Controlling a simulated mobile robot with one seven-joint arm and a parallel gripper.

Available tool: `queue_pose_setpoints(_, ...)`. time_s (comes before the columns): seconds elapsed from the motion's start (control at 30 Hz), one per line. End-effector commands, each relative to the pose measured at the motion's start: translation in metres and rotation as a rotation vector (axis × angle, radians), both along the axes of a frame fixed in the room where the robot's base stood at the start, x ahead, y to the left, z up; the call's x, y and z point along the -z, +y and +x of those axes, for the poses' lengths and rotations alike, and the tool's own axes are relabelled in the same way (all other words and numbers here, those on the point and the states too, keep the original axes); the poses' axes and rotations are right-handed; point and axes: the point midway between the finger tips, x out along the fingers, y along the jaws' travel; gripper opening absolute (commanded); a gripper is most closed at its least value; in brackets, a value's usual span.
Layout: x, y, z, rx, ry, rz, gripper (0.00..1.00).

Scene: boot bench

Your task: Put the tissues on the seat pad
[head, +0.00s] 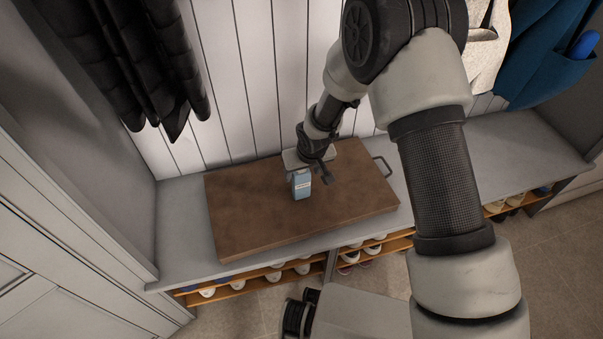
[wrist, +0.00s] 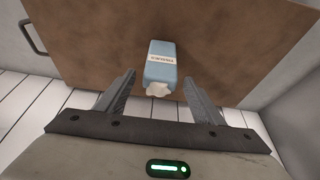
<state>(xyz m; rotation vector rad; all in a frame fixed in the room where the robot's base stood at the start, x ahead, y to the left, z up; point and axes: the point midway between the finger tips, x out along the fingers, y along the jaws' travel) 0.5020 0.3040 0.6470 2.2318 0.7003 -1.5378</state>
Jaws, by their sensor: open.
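The tissues (head: 302,186) are a small light blue pack with a white label, standing on the brown seat pad (head: 250,215). In the wrist view the tissues (wrist: 161,62) show their label, with a white tissue tuft at the near end. The seat pad (wrist: 90,50) is a flat brown slab with a dark handle at one end. My gripper (head: 313,174) is over the pad at the tissues. In the wrist view my gripper (wrist: 159,80) is open, with a finger on each side of the tuft and visible gaps. No grip shows.
The pad lies on a grey bench (head: 180,225) against a white panelled wall (head: 230,80). Shoes stand on shelves below (head: 250,283). Dark clothing (head: 135,60) hangs at the left, and blue and light items hang at the right. Bare pad surrounds the tissues.

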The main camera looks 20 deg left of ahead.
Motion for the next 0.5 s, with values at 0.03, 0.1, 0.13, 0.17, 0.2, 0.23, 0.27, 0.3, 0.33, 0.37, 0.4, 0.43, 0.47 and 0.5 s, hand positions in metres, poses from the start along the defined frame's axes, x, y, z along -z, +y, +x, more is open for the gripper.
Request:
queue_pose_setpoints(0.03,-0.016,-0.002,-0.003,0.001,-0.002,0.002,0.62)
queue_pose_setpoints(0.1,-0.03,-0.006,-0.008,0.002,-0.002,0.001,0.62)
queue_pose_setpoints(0.13,-0.037,-0.007,-0.009,0.002,-0.002,0.002,0.62)
queue_pose_setpoints(0.17,-0.042,-0.008,-0.011,0.002,-0.001,0.002,0.62)
queue_pose_setpoints(0.2,-0.049,-0.01,-0.014,0.002,-0.001,0.002,0.62)
queue_pose_setpoints(0.23,-0.054,-0.011,-0.015,0.001,-0.001,0.001,0.62)
queue_pose_setpoints(0.27,-0.058,-0.012,-0.017,0.001,-0.001,0.001,0.62)
queue_pose_setpoints(0.3,-0.063,-0.013,-0.019,0.001,-0.001,0.001,0.62)
queue_pose_setpoints(0.33,-0.066,-0.013,-0.02,0.0,-0.001,0.001,0.62)
queue_pose_setpoints(0.37,-0.069,-0.014,-0.021,0.0,-0.001,0.001,0.62)
queue_pose_setpoints(0.4,-0.073,-0.015,-0.022,0.0,-0.002,0.001,0.62)
queue_pose_setpoints(0.43,-0.074,-0.016,-0.022,0.0,-0.001,0.001,0.62)
queue_pose_setpoints(0.47,-0.076,-0.016,-0.023,0.0,0.0,0.0,0.62)
queue_pose_setpoints(0.5,-0.077,-0.017,-0.024,0.0,0.0,0.0,0.62)
